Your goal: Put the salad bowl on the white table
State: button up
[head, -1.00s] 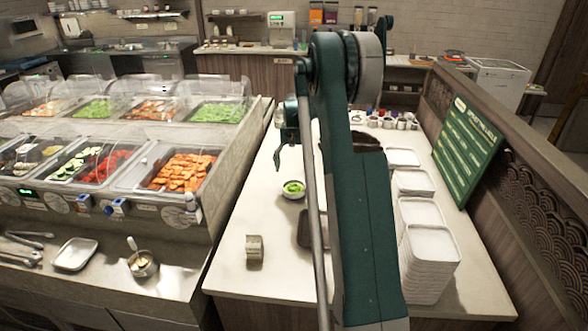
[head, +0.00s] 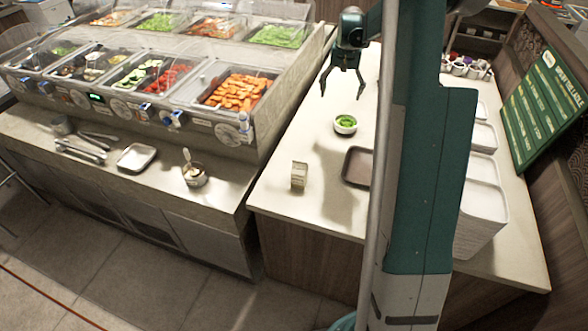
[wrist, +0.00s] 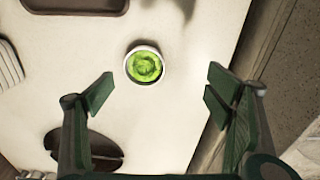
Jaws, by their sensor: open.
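The salad bowl (head: 346,124) is a small white bowl of green leaves. It stands upright on the white table (head: 318,218), near the table's left side. My gripper (head: 343,87) is open and empty, above the table and a little behind the bowl in the head view. In the wrist view the salad bowl (wrist: 144,65) lies ahead of the two spread fingers (wrist: 158,92), between their lines and apart from both.
A brown tray (head: 357,167) and a small box (head: 299,174) lie in front of the bowl. Stacked white trays (head: 482,205) and a green sign board (head: 543,95) stand right. The food counter (head: 215,135) is left. Bare tabletop surrounds the bowl.

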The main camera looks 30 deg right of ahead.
jog(key=s+a+r+n+t, duration=0.1)
jog(key=s+a+r+n, duration=0.1)
jog(key=s+a+r, duration=0.8)
jog(key=s+a+r+n+t, duration=0.2)
jog(key=s+a+r, duration=0.45)
jog(key=a, duration=0.85)
jog(key=s+a+f+n+t, duration=0.1)
jog(key=s+a+f+n, duration=0.1)
jog(key=s+a, duration=0.6)
jog(key=s+a+f+n+t, duration=0.2)
jog(key=s+a, duration=0.6)
jog(key=s, duration=0.8)
